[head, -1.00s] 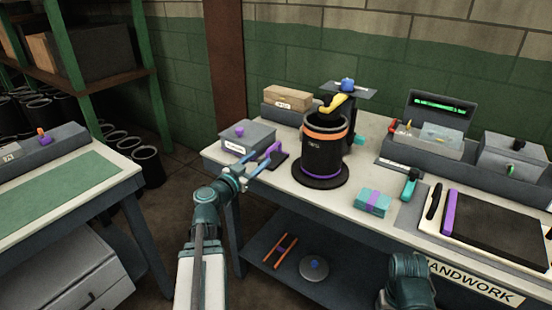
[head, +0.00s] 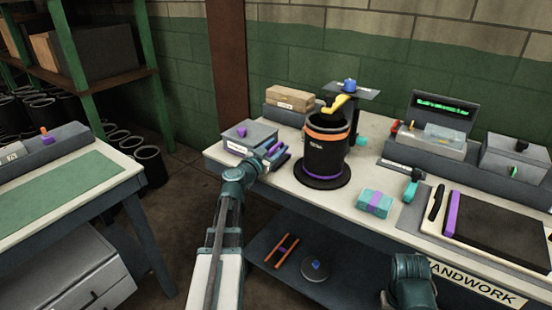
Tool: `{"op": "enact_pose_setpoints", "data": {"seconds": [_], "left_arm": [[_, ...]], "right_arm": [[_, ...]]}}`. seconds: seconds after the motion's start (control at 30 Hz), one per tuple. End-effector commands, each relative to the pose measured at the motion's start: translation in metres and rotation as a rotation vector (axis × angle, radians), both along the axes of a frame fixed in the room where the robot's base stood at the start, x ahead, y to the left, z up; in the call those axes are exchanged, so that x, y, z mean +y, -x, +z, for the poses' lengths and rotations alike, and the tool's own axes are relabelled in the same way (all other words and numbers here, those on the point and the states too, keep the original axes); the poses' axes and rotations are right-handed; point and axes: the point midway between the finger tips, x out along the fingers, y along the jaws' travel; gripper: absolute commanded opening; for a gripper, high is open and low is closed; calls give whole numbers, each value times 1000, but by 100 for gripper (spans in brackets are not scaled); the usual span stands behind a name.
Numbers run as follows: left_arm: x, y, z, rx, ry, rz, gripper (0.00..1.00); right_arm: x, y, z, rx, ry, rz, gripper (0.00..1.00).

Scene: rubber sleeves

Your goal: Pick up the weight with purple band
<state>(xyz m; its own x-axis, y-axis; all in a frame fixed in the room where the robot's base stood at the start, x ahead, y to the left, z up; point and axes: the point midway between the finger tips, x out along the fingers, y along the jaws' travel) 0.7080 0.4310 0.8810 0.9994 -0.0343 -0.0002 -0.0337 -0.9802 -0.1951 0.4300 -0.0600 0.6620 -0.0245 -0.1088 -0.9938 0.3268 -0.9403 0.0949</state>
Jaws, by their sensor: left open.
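A teal block with a purple band (head: 374,202) lies on the workbench, in front of the black sleeve; it is the banded, weight-like thing I see. A purple upright piece (head: 275,147) on a dark base stands at the bench's left, beside a grey box (head: 249,135). My left gripper (head: 273,158) is open at this purple piece and partly covers its base; I cannot tell whether they touch. A teal part of my right arm (head: 409,278) shows at the bottom, with its gripper out of view.
The tall black sleeve (head: 326,160) with orange and purple rings stands mid-bench on a round base. A clamp with a yellow handle (head: 338,104) is behind it. A teal-handled tool (head: 411,188) and a black pad (head: 497,228) lie right. The lower shelf holds a grey disc (head: 315,268).

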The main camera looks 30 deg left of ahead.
Motion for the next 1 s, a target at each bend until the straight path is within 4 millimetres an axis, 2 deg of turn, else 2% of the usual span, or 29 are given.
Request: {"op": "enact_pose_setpoints", "data": {"seconds": [0.07,0.27,0.5,0.57,1.0], "left_arm": [[0,-7,0,0,0,0,53],[0,-6,0,0,0,1,52],[0,-6,0,0,0,1,8],[0,-6,0,0,0,1,0],[0,-6,0,0,0,0,0]], "right_arm": [[0,0,0,0,0,0,54],[0,0,0,0,0,0,54],[0,0,0,0,0,0,54],[0,0,0,0,0,0,54],[0,0,0,0,0,0,54]]}}
